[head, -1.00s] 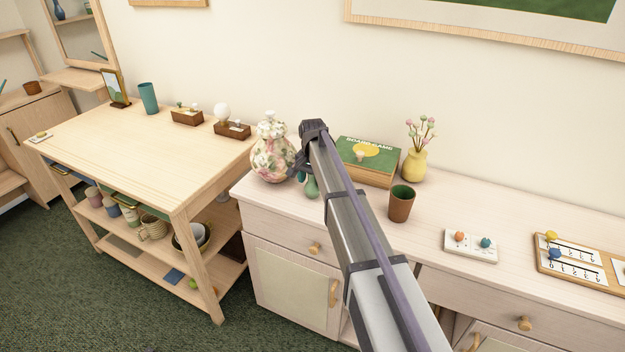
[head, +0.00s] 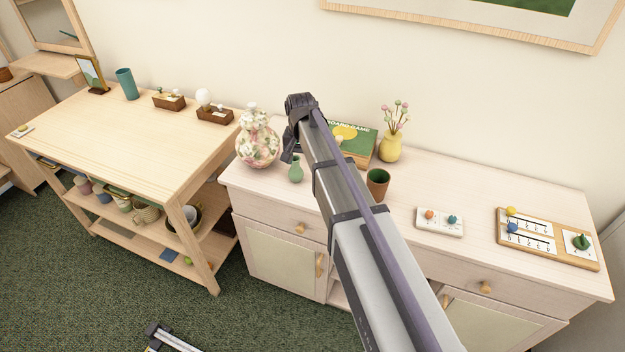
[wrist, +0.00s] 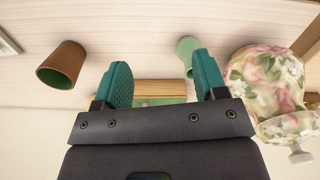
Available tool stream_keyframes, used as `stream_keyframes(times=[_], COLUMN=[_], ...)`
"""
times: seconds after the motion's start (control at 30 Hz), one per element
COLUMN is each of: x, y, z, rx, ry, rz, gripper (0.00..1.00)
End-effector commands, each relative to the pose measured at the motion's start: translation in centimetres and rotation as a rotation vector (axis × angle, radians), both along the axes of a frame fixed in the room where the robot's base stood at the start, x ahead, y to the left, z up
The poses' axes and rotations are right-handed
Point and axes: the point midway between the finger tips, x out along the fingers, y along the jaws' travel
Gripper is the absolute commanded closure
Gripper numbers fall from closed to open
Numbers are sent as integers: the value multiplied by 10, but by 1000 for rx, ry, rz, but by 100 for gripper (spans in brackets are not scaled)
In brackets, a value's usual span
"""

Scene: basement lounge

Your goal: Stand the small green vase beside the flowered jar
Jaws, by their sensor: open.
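The small green vase (head: 295,171) stands upright on the pale cabinet, just right of the flowered jar (head: 257,143), a round white jar with pink flowers. My gripper (head: 290,151) is above and behind the vase in the head view, its fingers mostly hidden by my wrist. In the wrist view my gripper (wrist: 160,65) has its teal fingers spread with nothing held. There the green vase (wrist: 186,46) shows beyond the right finger, partly covered by it. The flowered jar (wrist: 265,82) is right of that finger.
A brown cup (head: 377,184), a yellow vase with flowers (head: 391,147) and a green game box (head: 362,137) stand right of my arm. A game tile (head: 440,221) and wooden board (head: 550,247) lie farther right. The cabinet front between cup and tile is clear.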

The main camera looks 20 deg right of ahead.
Motion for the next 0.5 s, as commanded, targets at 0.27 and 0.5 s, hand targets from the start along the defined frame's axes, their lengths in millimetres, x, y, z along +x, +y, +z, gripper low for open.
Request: stream_keyframes(times=[0.27,0.5], x=[-235,-239], y=[0,0], z=[1,1], rx=[0,0], ry=[1,1], rz=[412,446], gripper=[34,34])
